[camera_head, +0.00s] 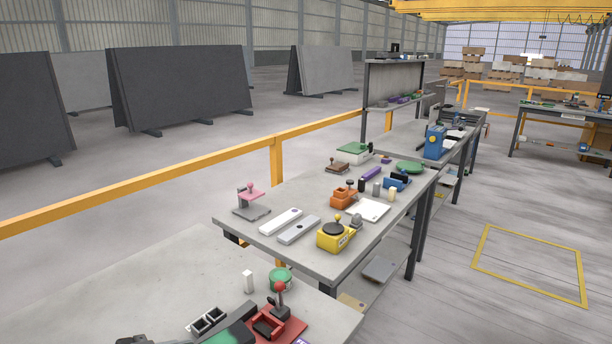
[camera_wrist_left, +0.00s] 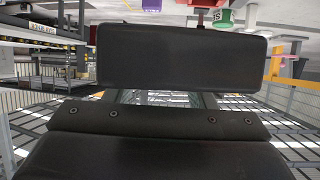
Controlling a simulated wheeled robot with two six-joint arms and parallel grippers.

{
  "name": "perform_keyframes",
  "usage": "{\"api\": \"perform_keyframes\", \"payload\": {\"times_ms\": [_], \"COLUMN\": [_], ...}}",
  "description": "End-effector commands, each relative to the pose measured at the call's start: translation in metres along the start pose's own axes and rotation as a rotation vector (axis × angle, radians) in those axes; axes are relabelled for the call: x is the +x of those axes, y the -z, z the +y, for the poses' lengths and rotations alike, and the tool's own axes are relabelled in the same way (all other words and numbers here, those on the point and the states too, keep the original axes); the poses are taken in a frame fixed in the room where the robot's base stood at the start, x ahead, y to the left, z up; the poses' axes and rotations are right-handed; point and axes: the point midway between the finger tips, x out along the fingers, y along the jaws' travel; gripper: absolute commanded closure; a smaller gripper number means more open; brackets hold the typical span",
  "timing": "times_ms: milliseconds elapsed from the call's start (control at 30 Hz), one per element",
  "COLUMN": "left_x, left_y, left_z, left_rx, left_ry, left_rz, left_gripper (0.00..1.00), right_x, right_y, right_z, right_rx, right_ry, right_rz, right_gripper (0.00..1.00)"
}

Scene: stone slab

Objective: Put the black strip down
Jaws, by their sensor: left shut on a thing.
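My left gripper (camera_wrist_left: 165,98) fills the middle of the left wrist view, with a dark block above and a wide dark bar with several screws below. It is shut on the black strip, but I cannot separate the strip's outline from the dark gripper parts around it. A small dark shape is cut off at the bottom edge of the head view, and I cannot tell what it is. My right gripper is in neither view.
The near grey table (camera_head: 120,285) bears a green tin (camera_head: 281,281), a white block (camera_head: 248,281) and a red fixture (camera_head: 268,325); its left part is bare. The middle table bears a yellow device (camera_head: 335,238) and several tools. A yellow rail (camera_head: 150,188) runs behind.

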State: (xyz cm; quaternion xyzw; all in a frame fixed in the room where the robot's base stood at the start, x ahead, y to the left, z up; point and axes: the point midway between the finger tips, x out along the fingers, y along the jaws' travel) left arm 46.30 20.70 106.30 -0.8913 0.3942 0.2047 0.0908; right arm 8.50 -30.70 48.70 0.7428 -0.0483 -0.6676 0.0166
Motion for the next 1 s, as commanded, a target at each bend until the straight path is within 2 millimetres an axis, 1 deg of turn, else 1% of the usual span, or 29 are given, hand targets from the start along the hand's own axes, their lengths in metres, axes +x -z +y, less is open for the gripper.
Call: {"api": "perform_keyframes", "payload": {"times_ms": [33,133,233,333,533,667,767,1000], "left_x": [-0.009,-0.019,-0.025,-0.026,-0.026,-0.023,-0.018,0.000], "left_y": [0.000,0.000,0.000,0.000,0.001,0.006,0.015,0.047], "left_z": [0.011,0.026,0.034,0.037,0.037,0.041,0.048,0.074], "left_rx": [0.017,0.038,0.049,0.052,0.053,0.063,0.088,0.175], "left_ry": [-0.029,-0.074,-0.099,-0.107,-0.109,-0.134,-0.182,-0.362], "left_rz": [-0.002,0.000,0.004,0.004,0.005,0.008,0.010,0.014], "left_gripper": [1.00,1.00,1.00,1.00,1.00,1.00,1.00,1.00], "right_x": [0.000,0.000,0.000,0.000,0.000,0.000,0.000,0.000], "right_y": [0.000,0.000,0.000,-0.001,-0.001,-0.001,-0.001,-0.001], "right_z": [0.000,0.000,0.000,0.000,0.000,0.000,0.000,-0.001], "right_rx": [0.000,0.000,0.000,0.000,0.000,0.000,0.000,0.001], "right_ry": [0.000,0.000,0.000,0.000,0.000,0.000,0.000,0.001], "right_rz": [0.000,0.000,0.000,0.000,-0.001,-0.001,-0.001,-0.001], "right_gripper": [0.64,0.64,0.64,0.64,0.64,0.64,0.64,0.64]}}
